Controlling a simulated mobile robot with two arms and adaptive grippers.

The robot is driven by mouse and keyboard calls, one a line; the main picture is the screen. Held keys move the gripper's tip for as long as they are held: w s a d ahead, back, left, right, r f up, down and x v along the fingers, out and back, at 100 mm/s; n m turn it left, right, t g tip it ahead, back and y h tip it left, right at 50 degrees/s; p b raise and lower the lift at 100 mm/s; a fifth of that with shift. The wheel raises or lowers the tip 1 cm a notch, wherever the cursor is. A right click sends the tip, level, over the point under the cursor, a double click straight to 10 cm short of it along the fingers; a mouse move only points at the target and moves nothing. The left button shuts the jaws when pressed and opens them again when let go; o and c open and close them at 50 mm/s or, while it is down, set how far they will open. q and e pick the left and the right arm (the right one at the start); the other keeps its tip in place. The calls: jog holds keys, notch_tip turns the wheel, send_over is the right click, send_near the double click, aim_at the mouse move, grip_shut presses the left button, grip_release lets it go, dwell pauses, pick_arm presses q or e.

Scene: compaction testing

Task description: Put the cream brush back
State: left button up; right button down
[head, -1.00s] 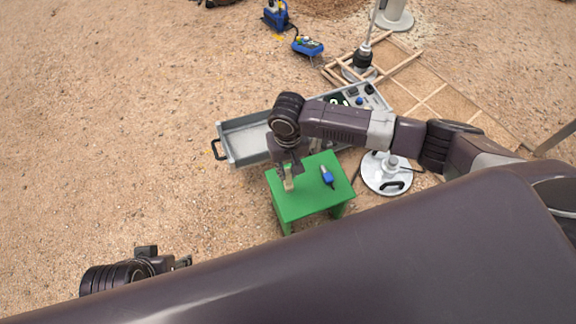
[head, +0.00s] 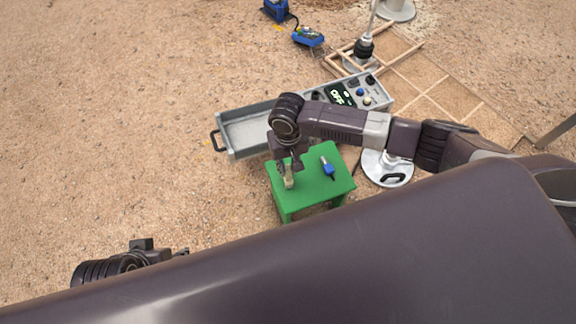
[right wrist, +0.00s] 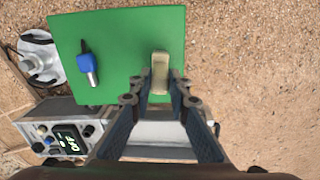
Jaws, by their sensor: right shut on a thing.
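The cream brush (head: 289,183) is at the left part of the green table (head: 312,196) in the head view. It also shows in the right wrist view (right wrist: 160,72), between the tips of my right gripper (right wrist: 160,97). My right gripper (head: 290,168) points down over the table and is shut on the brush's near end. I cannot tell whether the brush touches the tabletop. My left gripper (head: 180,252) is at the lower left, away from the table and mostly hidden, so its jaws cannot be read.
A blue-handled tool (head: 328,167) lies on the table, right of the brush. Behind the table is a grey case with an empty tray (head: 247,132) and a control panel (head: 352,94). A round metal plate device (head: 385,167) stands to the right. Sandy ground at left is clear.

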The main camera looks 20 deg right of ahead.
jog(key=shift+f, duration=0.4)
jog(key=c, duration=2.2)
grip_release()
jog(key=o, duration=0.6)
jog(key=shift+c, duration=0.6)
jog(key=shift+c, duration=1.3)
jog(key=shift+r, duration=0.1)
jog(key=shift+r, duration=3.65)
